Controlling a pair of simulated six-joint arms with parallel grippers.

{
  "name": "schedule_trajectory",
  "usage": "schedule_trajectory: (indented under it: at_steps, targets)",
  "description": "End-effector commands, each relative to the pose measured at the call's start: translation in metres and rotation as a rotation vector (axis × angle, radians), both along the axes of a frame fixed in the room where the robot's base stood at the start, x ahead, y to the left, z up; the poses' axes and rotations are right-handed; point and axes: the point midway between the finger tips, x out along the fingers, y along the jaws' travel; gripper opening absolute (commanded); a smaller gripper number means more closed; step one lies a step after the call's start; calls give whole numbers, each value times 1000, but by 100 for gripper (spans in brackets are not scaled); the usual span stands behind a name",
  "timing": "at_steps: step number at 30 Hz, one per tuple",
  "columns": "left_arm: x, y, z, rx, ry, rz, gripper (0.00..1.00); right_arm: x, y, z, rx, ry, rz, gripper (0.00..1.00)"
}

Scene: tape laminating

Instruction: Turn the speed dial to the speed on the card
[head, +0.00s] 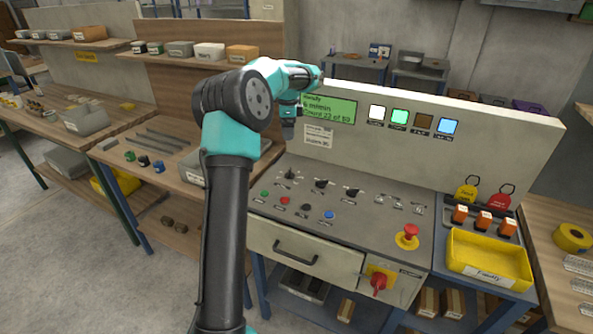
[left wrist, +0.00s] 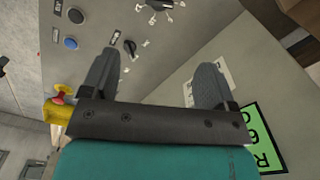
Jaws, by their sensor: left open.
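Several black dials sit on the sloped grey control panel (head: 330,215): a left dial (head: 290,175), a middle dial (head: 320,184) and a right dial (head: 351,191). Their labels are too small to read. A white card (head: 318,134) is on the upright panel below the green display (head: 340,108); I cannot read its number surely. My left gripper (head: 288,121) hangs above the back of the panel, left of the card, apart from the dials. In the left wrist view its fingers (left wrist: 159,62) are open and empty. A large dial (left wrist: 153,3) and a smaller dial (left wrist: 130,47) show there. My right gripper is out of view.
A red emergency button (head: 409,234) and a red rotary switch (head: 379,282) are at the panel's front. Coloured push buttons (head: 306,208) lie before the dials. A yellow tray (head: 487,262) stands at right. A wooden bench (head: 150,150) is at left.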

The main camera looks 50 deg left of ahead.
Motion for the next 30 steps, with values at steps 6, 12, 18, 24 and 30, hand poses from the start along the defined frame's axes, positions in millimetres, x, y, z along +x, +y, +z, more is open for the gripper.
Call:
schedule_trajectory:
  at_steps: [6,12,18,24,30]
  targets:
    - [0,-1,-4,-1,0,0,81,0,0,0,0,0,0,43]
    - [1,-1,-23,-2,2,0,81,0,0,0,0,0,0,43]
    - [0,-1,-55,-2,2,1,81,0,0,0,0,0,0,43]
    - [0,-2,-89,-3,1,0,81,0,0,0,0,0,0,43]
    - [0,-1,-123,-3,1,1,81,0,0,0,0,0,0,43]
